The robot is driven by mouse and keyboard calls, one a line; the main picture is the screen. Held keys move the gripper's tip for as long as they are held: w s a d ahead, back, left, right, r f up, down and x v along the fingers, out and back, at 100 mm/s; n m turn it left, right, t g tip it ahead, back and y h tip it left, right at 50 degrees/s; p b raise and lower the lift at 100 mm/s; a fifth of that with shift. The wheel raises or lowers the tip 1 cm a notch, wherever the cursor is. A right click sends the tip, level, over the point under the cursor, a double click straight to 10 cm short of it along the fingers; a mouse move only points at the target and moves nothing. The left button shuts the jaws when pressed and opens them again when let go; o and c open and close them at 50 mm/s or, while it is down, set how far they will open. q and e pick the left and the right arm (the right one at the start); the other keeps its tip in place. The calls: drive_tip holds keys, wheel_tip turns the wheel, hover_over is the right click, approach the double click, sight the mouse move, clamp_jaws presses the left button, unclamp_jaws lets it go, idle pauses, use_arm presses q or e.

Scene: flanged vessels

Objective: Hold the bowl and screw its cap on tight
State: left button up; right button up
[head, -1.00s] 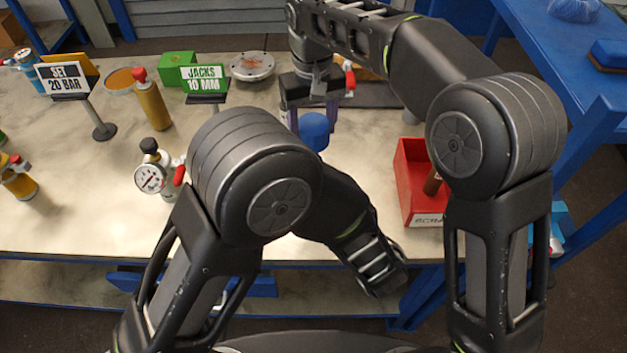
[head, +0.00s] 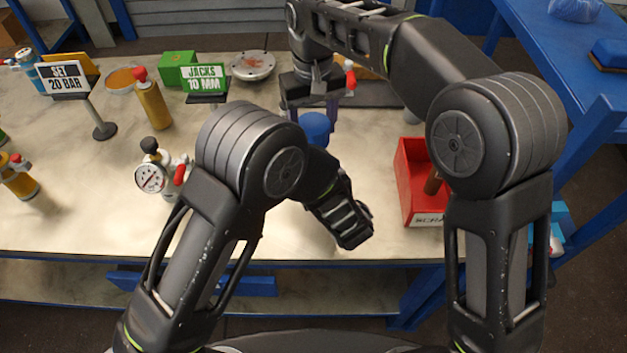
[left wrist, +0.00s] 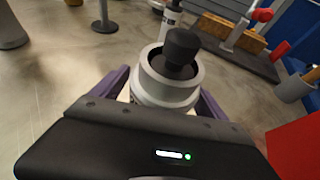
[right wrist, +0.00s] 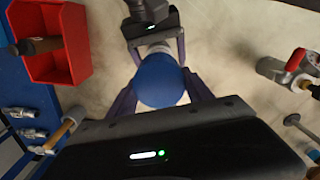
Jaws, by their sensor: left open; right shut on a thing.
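My right gripper (head: 314,112) is shut on a rounded blue piece, which looks like the bowl (head: 315,128). In the right wrist view the bowl (right wrist: 160,80) sits between its fingers (right wrist: 160,95). My left gripper (right wrist: 153,48) is at the top of that view, its open fingers on either side of a pale grey part beyond the bowl. In the left wrist view a grey round piece with a black knob (left wrist: 168,80) stands between the left fingers. I cannot tell whether this is the cap or how it joins the bowl. My left arm hides the left gripper in the head view.
A red bin (head: 412,170) stands at the right front of the bench. A gauge fitting (head: 150,178), a yellow cylinder (head: 151,105), two signs and a flanged disc (head: 252,66) stand to the left and back.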

use_arm(q)
drive_tip(key=shift+w, duration=0.1)
drive_tip(key=shift+c, duration=0.3)
clamp_jaws()
idle(0.7)
